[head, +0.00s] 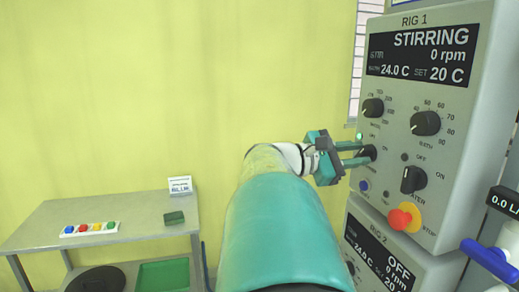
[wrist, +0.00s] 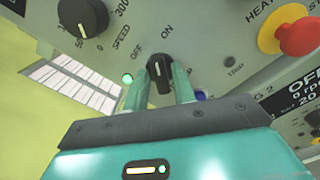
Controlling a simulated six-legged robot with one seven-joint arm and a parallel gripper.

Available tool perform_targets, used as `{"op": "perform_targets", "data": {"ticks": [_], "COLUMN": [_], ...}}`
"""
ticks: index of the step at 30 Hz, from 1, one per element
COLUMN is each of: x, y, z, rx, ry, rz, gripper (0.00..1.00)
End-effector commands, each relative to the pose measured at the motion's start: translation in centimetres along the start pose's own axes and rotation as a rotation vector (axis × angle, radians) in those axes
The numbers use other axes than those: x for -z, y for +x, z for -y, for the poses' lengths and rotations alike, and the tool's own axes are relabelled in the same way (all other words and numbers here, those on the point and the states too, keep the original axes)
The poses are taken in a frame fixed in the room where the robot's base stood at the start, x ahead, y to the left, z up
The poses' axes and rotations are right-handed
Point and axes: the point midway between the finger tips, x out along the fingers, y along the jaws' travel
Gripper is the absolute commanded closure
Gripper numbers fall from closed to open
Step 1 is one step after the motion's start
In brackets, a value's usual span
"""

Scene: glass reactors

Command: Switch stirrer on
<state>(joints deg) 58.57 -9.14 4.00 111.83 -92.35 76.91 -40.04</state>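The stirrer switch, a black knob with OFF and ON marks, is on the RIG 1 panel; it shows in the wrist view (wrist: 160,73) and in the head view (head: 368,153). My gripper (head: 361,154) reaches it from the left. In the wrist view my gripper's two teal fingers (wrist: 161,82) lie along both sides of the knob, apparently touching it. Its exact pointer angle is hard to read. The RIG 1 display (head: 421,56) reads STIRRING, 0 rpm. A green lamp (wrist: 127,78) by the switch is lit.
Close by are the speed knob (head: 372,108), bath knob (head: 425,123), heater switch (head: 413,179) and a red stop button on yellow (head: 401,218). The RIG 2 display (head: 379,257) below reads OFF. A grey table (head: 110,216) stands at the left.

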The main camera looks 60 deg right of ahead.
Motion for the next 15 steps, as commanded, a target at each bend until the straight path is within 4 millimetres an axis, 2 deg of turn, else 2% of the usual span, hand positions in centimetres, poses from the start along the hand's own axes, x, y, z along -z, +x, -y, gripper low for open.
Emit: {"op": "perform_targets", "data": {"ticks": [1, 3, 4, 11, 15], "x": [0.00, 0.00, 0.00, 0.01, 0.04], "y": [-0.02, -0.02, -0.02, -0.07, -0.10], "z": [0.00, 0.00, 0.00, 0.00, 0.04], "rx": [0.000, 0.000, 0.000, -0.001, -0.001], "ry": [0.000, 0.000, 0.000, 0.038, 0.157], "rz": [0.000, 0.000, 0.000, -0.001, -0.001], "gripper": [0.84, 0.98, 1.00, 1.00, 1.00]}}
